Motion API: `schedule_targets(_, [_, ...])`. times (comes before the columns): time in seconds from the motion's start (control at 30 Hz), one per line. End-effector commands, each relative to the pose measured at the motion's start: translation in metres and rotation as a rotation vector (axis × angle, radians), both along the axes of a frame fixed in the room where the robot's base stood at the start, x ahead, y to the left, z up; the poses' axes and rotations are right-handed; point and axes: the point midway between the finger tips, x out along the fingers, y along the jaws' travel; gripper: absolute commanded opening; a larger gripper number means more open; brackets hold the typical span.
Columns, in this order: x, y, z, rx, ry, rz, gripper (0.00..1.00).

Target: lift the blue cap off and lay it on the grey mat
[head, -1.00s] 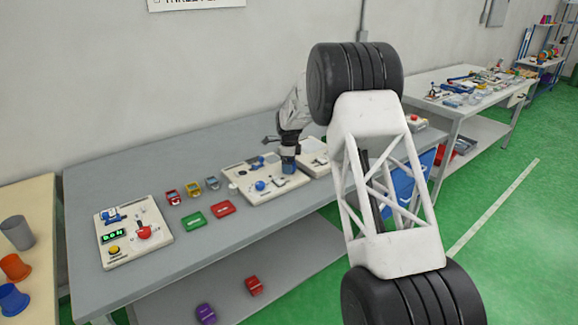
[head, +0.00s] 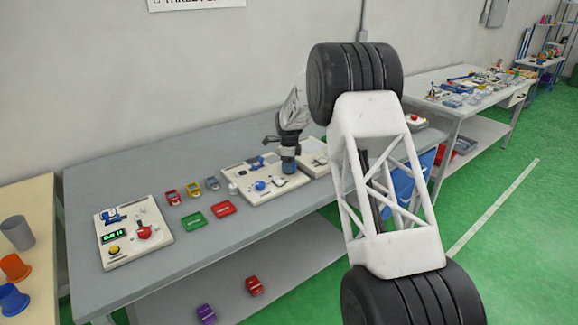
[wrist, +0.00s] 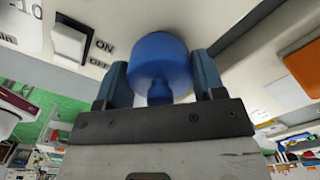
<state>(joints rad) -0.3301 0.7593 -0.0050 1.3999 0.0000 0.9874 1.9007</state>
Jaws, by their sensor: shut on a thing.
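The blue cap (wrist: 160,58) is a round blue piece with a narrower stem toward me, large in the wrist view. My gripper (wrist: 162,75) has a blue finger on each side of it and is shut on it. In the head view my gripper (head: 289,167) points down at the right part of a white panel (head: 250,196) on the grey bench. The cap cannot be told from the blue fingers there, and I cannot tell whether it is clear of the panel. I cannot make out a separate grey mat.
A blue knob (head: 261,186) stands on the same panel. Another panel with a green display (head: 114,238) and a red knob (head: 144,232) is at left. Small red, yellow and grey pieces and flat green (head: 193,220) and red (head: 222,208) pieces lie between. A white switch (wrist: 69,40) is beside the cap.

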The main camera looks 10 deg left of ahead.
Motion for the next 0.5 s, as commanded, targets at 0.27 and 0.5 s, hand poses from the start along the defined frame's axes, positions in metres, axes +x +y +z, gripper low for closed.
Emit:
schedule_targets(0.27, [0.000, 0.000, 0.002, 0.000, 0.000, 0.000, 0.40])
schedule_targets(0.5, [0.001, 0.000, 0.016, 0.001, -0.003, 0.000, 0.40])
